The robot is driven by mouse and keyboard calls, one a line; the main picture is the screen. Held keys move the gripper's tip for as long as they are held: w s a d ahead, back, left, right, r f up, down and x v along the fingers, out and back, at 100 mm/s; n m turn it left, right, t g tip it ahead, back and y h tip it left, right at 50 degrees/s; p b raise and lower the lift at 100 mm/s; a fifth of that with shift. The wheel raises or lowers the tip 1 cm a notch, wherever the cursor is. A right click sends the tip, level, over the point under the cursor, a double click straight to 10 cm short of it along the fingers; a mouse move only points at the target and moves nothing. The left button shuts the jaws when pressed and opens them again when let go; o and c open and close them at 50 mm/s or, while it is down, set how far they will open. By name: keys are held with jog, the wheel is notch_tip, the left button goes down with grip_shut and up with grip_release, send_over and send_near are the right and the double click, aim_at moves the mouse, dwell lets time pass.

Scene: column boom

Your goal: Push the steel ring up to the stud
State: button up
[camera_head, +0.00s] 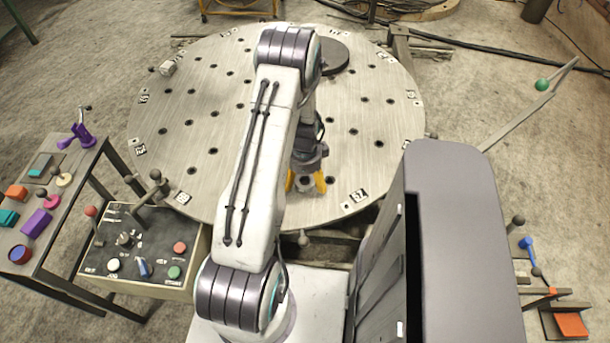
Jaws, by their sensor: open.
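My gripper (305,184) points down over the near part of the round, hole-dotted plate (235,130). Its two yellow fingers are apart. A small grey round piece (306,185) shows between the fingers; it may be the steel ring, but I cannot tell whether it is ring-shaped or touches a finger. I cannot make out the stud for certain; my arm covers the middle of the plate.
A dark disc (332,56) lies at the plate's far side. A small pale block (167,68) sits near its far left edge. A control box (140,250) and a table with coloured pieces (37,222) stand at left.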

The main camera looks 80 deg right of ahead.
jog(key=shift+f, duration=0.1)
jog(key=c, duration=1.4)
